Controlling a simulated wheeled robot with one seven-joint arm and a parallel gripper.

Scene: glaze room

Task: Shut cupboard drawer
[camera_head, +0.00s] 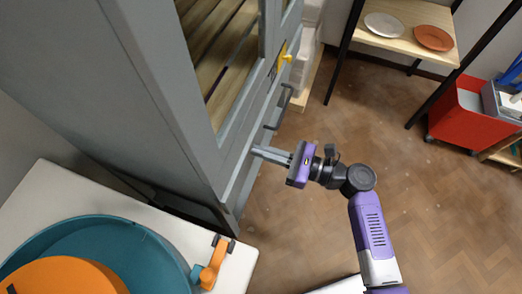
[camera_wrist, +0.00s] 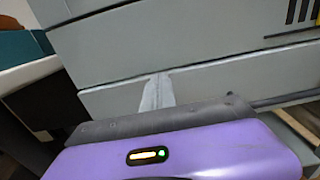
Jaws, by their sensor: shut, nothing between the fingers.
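The grey cupboard (camera_head: 150,75) fills the upper left of the head view, with its front facing right. A grey drawer front with a dark bar handle (camera_head: 278,108) is low on that front. My gripper (camera_head: 260,153) is shut and empty, its fingertips at the cupboard's lower front, nearer the camera than the handle. In the wrist view the closed fingers (camera_wrist: 157,92) point at grey panels (camera_wrist: 190,50) with narrow seams between them. I cannot tell whether the fingertips touch the front, or how far the drawer stands out.
A white table (camera_head: 60,185) with a teal basin (camera_head: 130,232) and an orange tool (camera_head: 213,265) stands at the lower left. A plate shelf (camera_head: 395,38) and a red bin (camera_head: 470,115) are at the right. Wooden floor (camera_head: 300,225) is clear around my arm.

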